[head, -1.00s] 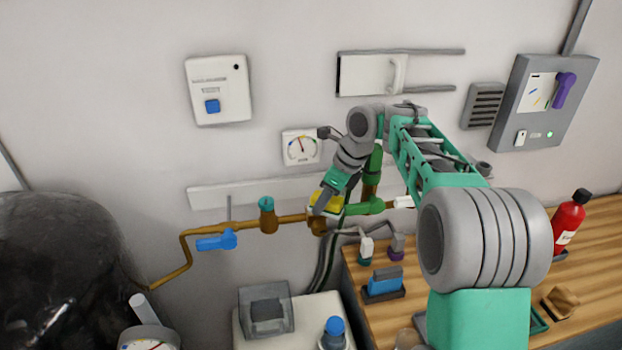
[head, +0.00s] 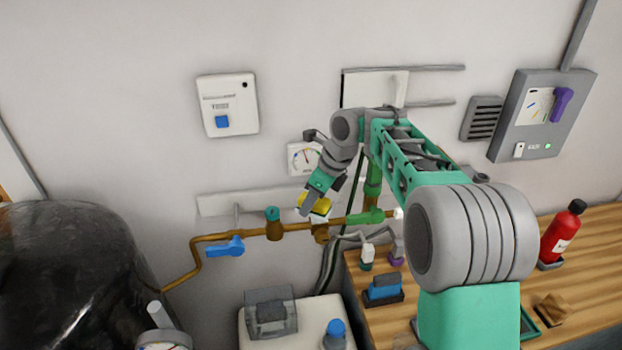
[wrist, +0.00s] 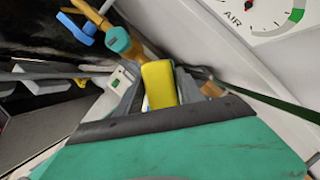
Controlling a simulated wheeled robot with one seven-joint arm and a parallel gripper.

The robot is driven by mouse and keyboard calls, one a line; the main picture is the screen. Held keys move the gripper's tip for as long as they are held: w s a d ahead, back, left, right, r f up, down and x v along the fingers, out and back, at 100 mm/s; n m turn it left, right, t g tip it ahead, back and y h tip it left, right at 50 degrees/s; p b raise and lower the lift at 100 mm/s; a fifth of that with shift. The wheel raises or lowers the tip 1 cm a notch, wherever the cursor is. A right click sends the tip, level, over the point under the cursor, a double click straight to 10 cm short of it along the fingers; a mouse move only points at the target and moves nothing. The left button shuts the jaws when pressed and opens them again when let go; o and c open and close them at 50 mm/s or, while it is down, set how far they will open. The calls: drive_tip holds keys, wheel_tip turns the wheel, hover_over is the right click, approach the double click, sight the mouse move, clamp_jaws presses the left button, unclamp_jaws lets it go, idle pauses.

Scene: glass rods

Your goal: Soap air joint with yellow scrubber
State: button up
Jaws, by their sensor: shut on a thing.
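My gripper (head: 310,208) is shut on the yellow scrubber (head: 319,205), a yellow block with a pale underside. In the wrist view the scrubber (wrist: 160,84) sits between the two grey fingers. In the head view it is just above the brown joint (head: 320,233) on the air pipe; a small gap or light contact cannot be told apart. In the wrist view the scrubber and fingers hide most of the joint.
A blue valve handle (head: 225,247) and a teal-capped fitting (head: 273,222) are on the pipe to the left. The AIR gauge (head: 304,158) is on the wall behind my gripper. Below are a white cabinet (head: 300,330) and a wooden bench (head: 440,262). A dark tank (head: 65,265) stands left.

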drive_tip(key=shift+r+p, duration=0.35)
drive_tip(key=shift+r, duration=1.85)
